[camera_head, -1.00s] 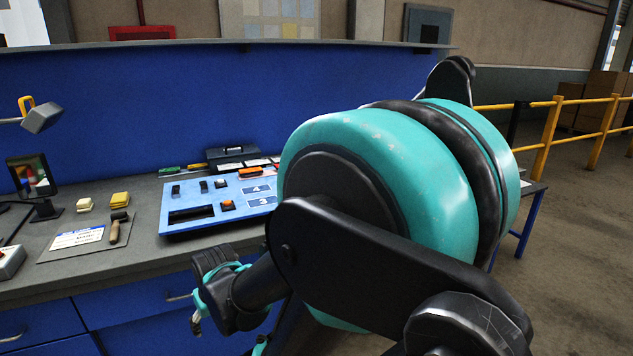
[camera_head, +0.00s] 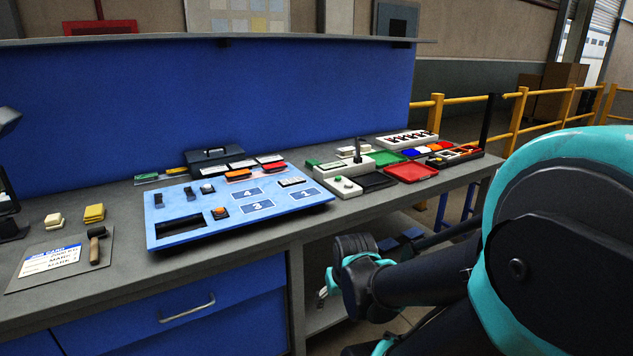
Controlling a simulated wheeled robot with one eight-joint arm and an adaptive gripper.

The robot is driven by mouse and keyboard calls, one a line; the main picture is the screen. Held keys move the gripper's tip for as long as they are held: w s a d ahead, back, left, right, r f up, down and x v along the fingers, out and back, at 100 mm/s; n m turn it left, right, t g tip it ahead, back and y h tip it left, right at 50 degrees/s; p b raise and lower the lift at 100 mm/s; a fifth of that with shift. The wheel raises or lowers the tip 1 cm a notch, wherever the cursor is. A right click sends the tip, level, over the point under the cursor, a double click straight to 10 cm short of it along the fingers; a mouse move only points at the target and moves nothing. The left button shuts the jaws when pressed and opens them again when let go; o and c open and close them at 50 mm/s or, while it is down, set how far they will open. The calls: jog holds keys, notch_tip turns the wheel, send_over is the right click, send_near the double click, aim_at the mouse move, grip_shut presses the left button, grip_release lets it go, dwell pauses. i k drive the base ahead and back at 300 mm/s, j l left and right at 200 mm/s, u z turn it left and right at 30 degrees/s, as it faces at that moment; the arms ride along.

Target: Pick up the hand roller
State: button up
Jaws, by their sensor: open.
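The hand roller (camera_head: 97,247), as far as I can tell, is the small tool with a dark head and a light brown handle. It lies on the right part of a grey board (camera_head: 40,277) with a white and blue label, at the left of the bench. My gripper (camera_head: 338,280), dark with teal parts, is in front of the bench's front edge, low and well to the right of the roller. It is open and holds nothing that I can see. Its fingertips are small and partly hidden by my own arm.
A blue sloped panel (camera_head: 180,228) with switches stands right of the roller. Yellow blocks (camera_head: 94,213) sit behind the roller. Red and green trays (camera_head: 411,172) and white boxes fill the bench's right end. A blue back wall (camera_head: 200,110) rises behind; yellow railings (camera_head: 545,107) stand at right.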

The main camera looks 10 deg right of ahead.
aim_at(94, 235)
jog(key=u, duration=1.35)
